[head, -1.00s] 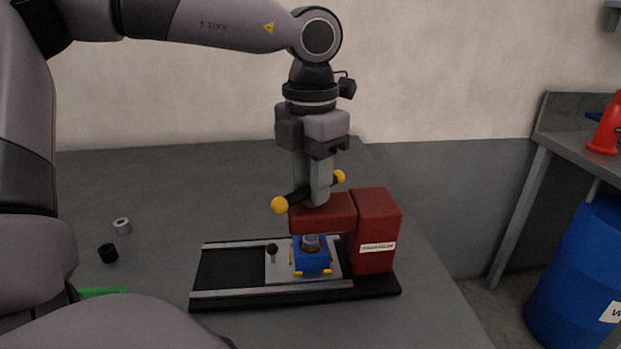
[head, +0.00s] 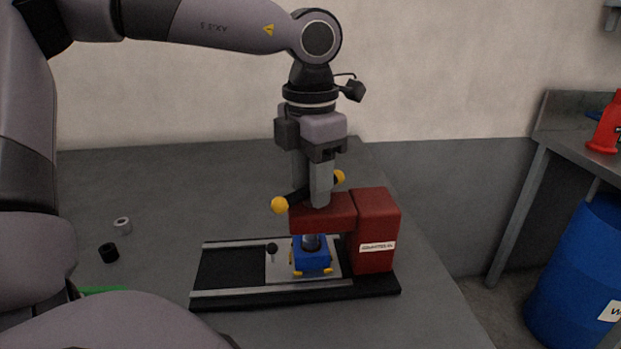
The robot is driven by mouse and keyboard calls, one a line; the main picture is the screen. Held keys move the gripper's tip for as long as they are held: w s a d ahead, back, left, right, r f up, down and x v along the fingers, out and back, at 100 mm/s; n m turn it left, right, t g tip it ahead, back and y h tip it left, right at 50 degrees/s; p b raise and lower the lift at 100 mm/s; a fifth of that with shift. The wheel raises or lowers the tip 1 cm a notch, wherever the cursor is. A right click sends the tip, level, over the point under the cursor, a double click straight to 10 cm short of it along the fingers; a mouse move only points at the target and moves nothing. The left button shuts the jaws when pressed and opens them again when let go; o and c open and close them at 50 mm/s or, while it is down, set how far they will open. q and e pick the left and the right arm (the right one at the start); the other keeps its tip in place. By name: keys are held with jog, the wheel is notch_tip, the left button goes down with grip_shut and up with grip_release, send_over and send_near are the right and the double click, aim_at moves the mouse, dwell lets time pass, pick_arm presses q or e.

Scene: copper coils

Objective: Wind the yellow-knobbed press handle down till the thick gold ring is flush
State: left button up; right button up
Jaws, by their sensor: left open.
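The red press (head: 375,230) stands on a black base with rails on the table. Its dark handle bar with yellow knobs (head: 279,205) lies across the top of the press arm, the left knob nearer and lower in the picture. My left gripper (head: 318,200) points down with its fingers open on either side of the handle's middle. Under the press arm, a blue block (head: 311,256) sits on a light plate, with a dark grey cylindrical piece (head: 311,242) on top of it. I cannot make out a gold ring. My right gripper is not in view.
A light grey ring (head: 122,225) and a black ring (head: 109,253) lie on the table at the left. A green thing (head: 103,290) is partly hidden by my arm. A blue drum (head: 580,275) stands on the floor at the right.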

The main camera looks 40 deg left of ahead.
pick_arm(q)
jog(key=shift+r+p, duration=2.5)
jog(key=shift+r, duration=1)
